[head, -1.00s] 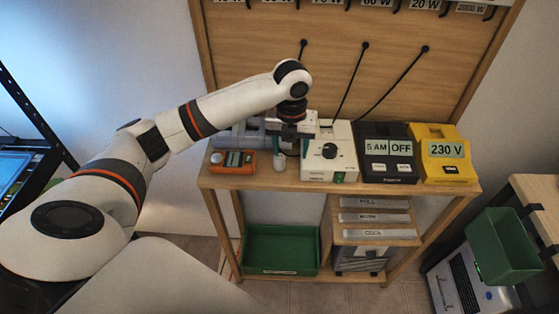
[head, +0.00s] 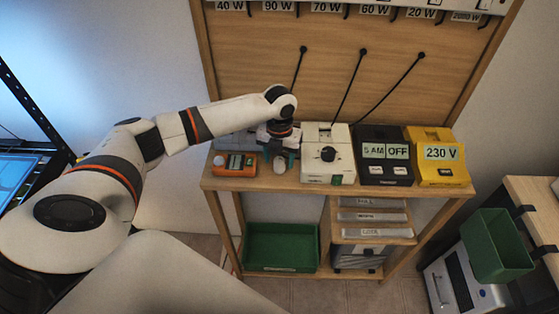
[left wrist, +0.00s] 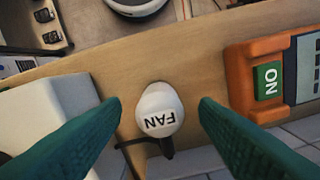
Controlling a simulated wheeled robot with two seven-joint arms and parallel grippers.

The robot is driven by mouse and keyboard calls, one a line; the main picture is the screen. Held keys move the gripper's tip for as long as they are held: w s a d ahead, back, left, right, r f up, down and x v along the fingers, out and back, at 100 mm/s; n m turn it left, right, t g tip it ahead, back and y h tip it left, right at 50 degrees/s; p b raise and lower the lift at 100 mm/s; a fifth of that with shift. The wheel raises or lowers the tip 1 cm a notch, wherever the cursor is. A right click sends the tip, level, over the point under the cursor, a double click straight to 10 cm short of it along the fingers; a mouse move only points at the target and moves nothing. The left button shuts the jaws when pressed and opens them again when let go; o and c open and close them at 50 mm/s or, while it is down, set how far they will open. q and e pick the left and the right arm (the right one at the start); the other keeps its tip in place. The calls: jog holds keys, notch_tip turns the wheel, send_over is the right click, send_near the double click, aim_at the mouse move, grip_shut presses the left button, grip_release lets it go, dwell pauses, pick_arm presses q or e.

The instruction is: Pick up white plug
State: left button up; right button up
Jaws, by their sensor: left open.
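The white plug (left wrist: 160,110), marked FAN, stands on the wooden shelf top in the left wrist view, with a dark cord at its lower end. In the head view the white plug (head: 280,164) sits near the shelf's front edge, between the orange meter and the white box. My left gripper (left wrist: 160,112) is open, with one green finger on each side of the plug and a gap to both. In the head view my left gripper (head: 280,156) hangs just above and around the plug. My right gripper is not in view.
An orange meter (head: 234,164) reading ON in the wrist view stands left of the plug. A white box with a black knob (head: 327,168) stands close on its right. Black (head: 384,170) and yellow (head: 440,172) boxes follow. The wooden shelf (head: 330,188) ends just in front.

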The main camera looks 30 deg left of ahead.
pick_arm(q)
jog(key=shift+f, duration=0.95)
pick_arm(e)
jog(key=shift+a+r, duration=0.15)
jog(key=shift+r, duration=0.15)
